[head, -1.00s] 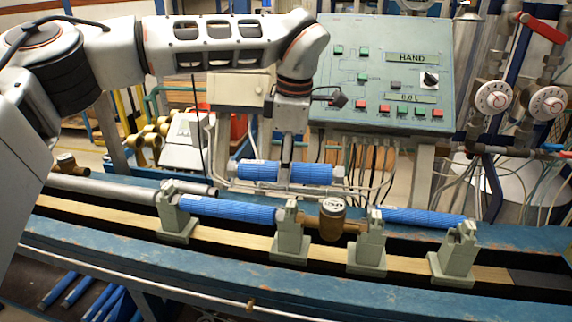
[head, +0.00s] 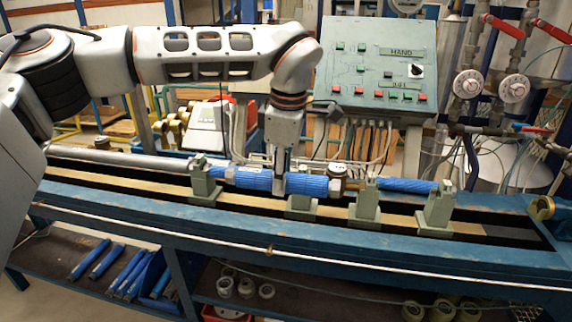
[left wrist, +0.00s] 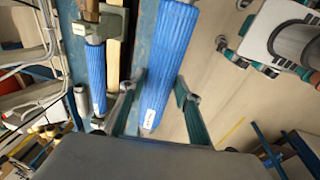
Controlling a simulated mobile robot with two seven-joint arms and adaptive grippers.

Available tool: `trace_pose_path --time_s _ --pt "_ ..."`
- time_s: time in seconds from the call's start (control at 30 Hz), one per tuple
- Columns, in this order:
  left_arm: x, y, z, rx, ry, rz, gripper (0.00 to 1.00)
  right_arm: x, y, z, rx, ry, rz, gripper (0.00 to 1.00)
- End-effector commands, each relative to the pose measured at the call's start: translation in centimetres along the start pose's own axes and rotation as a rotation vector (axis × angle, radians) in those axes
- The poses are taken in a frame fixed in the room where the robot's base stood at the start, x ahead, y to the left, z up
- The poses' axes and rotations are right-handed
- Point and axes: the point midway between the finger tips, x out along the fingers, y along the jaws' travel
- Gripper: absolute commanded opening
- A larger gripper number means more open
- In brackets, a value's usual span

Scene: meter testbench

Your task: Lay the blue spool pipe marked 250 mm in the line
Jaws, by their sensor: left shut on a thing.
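My left gripper (head: 281,180) is shut on a blue spool pipe (head: 307,185), holding it level near its middle. The pipe appears in front of the bench line and overlaps it in the head view. It also shows between the fingers in the left wrist view (left wrist: 170,60), with a white label too small to read. A blue pipe (head: 405,185) lies in the line at the right; another line pipe shows in the left wrist view (left wrist: 97,75). Green-grey cradles (head: 203,185) and a brass meter (head: 345,172) stand along the line. My right gripper is not in view.
A grey pipe (head: 120,161) runs at the line's left. Several blue pipes (head: 125,270) lie on the shelf below the blue bench (head: 400,243). A control panel (head: 375,75) and valves with red handles (head: 503,26) stand behind.

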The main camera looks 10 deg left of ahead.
Motion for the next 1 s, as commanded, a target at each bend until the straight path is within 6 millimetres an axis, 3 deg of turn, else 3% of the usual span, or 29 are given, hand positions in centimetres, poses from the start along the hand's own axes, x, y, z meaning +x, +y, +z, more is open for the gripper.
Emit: trace_pose_path --time_s 0.27,0.6,0.8,1.0 --pt "6.4 -4.6 -2.2 0.337 -0.051 0.030 0.00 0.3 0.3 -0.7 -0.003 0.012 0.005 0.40" --pt "19.2 -13.7 -6.1 1.031 -0.152 0.100 0.00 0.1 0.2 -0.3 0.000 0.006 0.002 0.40" --pt "24.2 -17.0 -7.5 1.308 -0.189 0.130 0.00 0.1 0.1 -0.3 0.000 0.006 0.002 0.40" --pt "27.8 -19.5 -8.6 1.508 -0.216 0.151 0.00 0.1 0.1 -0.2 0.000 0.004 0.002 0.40"
